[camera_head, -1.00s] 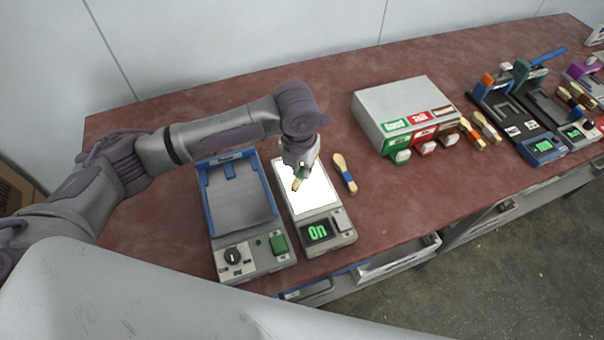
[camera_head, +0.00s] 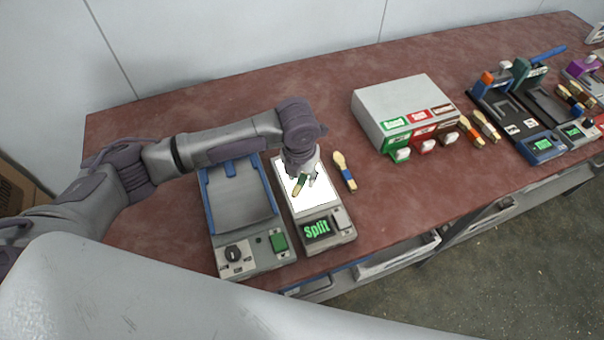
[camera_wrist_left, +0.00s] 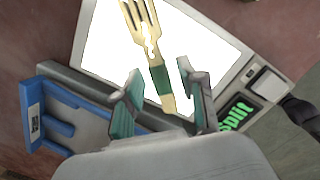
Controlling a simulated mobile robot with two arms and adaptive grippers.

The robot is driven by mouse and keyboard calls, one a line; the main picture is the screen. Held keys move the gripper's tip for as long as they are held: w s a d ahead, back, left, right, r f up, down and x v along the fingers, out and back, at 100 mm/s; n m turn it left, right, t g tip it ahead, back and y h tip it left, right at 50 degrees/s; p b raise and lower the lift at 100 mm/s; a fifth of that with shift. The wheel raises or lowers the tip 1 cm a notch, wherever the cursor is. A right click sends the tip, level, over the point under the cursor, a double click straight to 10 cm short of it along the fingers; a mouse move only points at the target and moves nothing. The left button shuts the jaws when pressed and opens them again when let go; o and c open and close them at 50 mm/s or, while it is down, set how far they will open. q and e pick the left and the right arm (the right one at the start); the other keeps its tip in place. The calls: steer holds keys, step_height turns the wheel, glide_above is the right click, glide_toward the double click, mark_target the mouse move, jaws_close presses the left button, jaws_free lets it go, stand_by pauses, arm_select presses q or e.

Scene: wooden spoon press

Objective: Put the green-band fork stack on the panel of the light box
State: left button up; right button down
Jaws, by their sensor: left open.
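The light box (camera_head: 328,224) has a glowing white panel (camera_head: 317,191), and its display reads "Split" in green. The green-band fork stack (camera_wrist_left: 160,75) lies on the panel in the left wrist view, tines pointing up in the picture and handle toward the gripper; a bright gap shows along its middle. In the head view it shows partly (camera_head: 299,186) under my left gripper (camera_head: 303,182). My left gripper, also in the left wrist view (camera_wrist_left: 160,92), is open, its fingers on either side of the handle and apart from it. My right gripper is not in view.
A blue-framed tray device (camera_head: 238,199) stands left of the light box. A dark-banded wooden piece (camera_head: 345,172) lies close to its right. A grey box with coloured labels (camera_head: 405,100) stands further right, with more utensils and presses beyond. Bare table lies between.

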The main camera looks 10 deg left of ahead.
mark_target(300, 182)
arm_select(q)
step_height(300, 182, up, 12)
steer(key=s, duration=0.1)
steer(key=shift+s+a+r+b, duration=0.15)
steer(key=shift+b, duration=0.25)
stand_by(0.5)
